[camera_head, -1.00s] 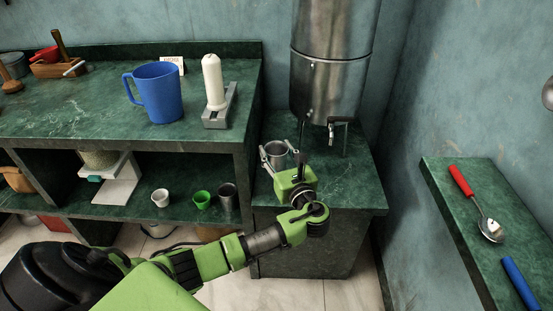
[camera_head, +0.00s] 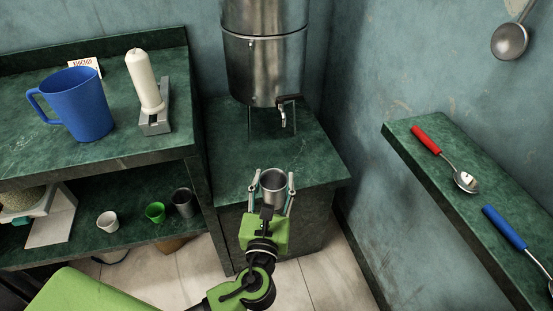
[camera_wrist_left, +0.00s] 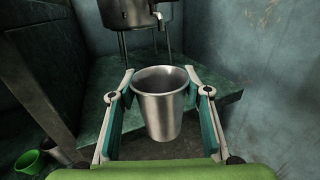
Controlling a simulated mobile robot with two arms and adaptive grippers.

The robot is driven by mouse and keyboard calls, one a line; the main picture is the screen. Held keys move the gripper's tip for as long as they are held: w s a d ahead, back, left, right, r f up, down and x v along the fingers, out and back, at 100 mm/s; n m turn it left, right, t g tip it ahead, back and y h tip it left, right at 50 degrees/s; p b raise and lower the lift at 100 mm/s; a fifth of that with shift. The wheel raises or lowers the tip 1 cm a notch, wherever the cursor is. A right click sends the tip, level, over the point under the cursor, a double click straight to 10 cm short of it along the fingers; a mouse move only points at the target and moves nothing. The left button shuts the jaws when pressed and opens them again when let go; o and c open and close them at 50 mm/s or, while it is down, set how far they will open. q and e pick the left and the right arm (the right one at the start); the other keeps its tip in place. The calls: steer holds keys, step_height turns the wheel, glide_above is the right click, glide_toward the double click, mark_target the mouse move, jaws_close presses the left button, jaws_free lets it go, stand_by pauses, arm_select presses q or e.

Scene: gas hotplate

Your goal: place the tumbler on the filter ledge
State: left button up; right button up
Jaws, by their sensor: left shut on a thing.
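A steel tumbler (camera_head: 272,190) is upright between the fingers of my left gripper (camera_head: 272,182), which is shut on it. In the left wrist view the tumbler (camera_wrist_left: 160,108) shows its open top, with a finger on each side. The filter ledge (camera_head: 230,160) is the green stone surface under the metal water filter (camera_head: 264,55). The tumbler shows over the ledge's front part, in front of the tap (camera_head: 286,115). I cannot tell whether its base touches the stone. My right gripper is not in view.
The filter stands on thin legs at the back of the ledge. A counter (camera_head: 110,158) at left holds a blue jug (camera_head: 78,104) and a white candle-like cylinder (camera_head: 144,80). Below are small cups (camera_head: 155,212). A right shelf (camera_head: 410,145) holds ladles. The ledge between is clear.

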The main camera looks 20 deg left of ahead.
arm_select(q)
steer(key=f+b+x, duration=0.1)
steer(key=x, duration=0.4)
steer(key=b+x, duration=0.1)
steer(key=x, duration=0.5)
steer(key=f+b+x, duration=0.1)
steer(key=b+x, duration=0.1)
steer(key=x, duration=0.4)
steer(key=shift+w+d+f, duration=0.3)
steer(key=shift+f, duration=0.45)
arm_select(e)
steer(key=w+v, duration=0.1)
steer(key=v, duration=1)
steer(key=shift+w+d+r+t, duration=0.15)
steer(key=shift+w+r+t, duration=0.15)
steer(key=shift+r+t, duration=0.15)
arm_select(q)
steer(key=shift+f, duration=0.15)
steer(key=o, duration=1.1)
